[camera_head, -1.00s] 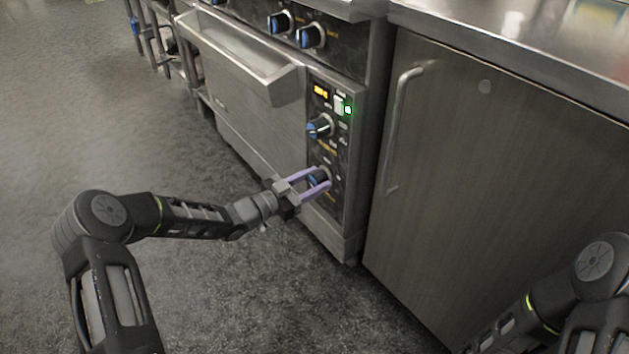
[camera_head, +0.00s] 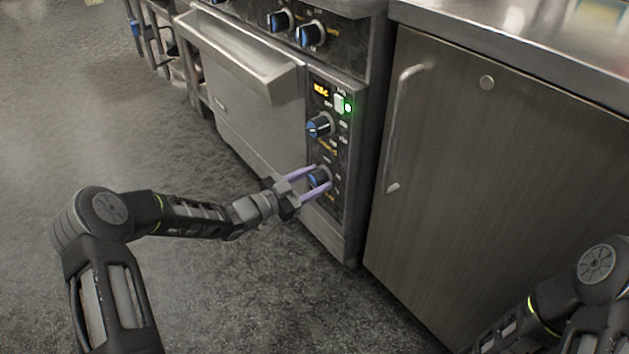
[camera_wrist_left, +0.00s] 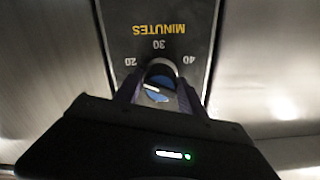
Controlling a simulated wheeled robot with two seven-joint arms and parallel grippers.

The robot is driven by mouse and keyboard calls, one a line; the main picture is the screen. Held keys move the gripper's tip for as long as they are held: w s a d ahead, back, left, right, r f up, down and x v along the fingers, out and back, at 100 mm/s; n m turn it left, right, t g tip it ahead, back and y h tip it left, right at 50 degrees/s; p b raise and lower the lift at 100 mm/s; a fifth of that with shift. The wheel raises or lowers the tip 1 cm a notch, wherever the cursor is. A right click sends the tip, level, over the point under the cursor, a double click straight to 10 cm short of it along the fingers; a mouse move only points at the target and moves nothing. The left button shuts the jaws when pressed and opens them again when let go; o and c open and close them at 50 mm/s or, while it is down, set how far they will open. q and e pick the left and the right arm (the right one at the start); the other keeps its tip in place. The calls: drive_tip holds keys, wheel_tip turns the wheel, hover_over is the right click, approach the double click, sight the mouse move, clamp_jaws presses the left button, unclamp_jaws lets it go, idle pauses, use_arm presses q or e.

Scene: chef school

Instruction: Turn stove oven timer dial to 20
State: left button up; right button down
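The timer dial (camera_head: 318,178) is the lower blue-faced knob on the oven's control panel. In the left wrist view the dial (camera_wrist_left: 158,88) shows a white line on its blue face, slanting up to the left. The marks 20 (camera_wrist_left: 130,62), 30 (camera_wrist_left: 158,44) and 40 (camera_wrist_left: 188,59) and the word MINUTES (camera_wrist_left: 159,29) appear upside down around it. My left gripper (camera_head: 322,179) is open, with one purple finger on each side of the dial. Whether the fingers touch it is unclear. My right gripper is out of view; only part of my right arm shows at lower right.
Another blue knob (camera_head: 319,126) sits just above the dial, below a lit display (camera_head: 321,90) and a green light. The oven door handle (camera_head: 245,60) juts out at left. A cabinet (camera_head: 490,190) stands at right. The floor (camera_head: 110,130) at left is clear.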

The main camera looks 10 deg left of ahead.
sight(310, 182)
use_arm(q)
drive_tip(key=shift+o, duration=1.4)
drive_tip(key=shift+s+a+p, duration=0.3)
drive_tip(key=shift+s+a, duration=0.05)
drive_tip(key=p+v, duration=0.2)
drive_tip(key=v, duration=0.4)
drive_tip(key=shift+s, duration=0.1)
drive_tip(key=shift+s+a, duration=0.2)
drive_tip(key=shift+s, duration=0.05)
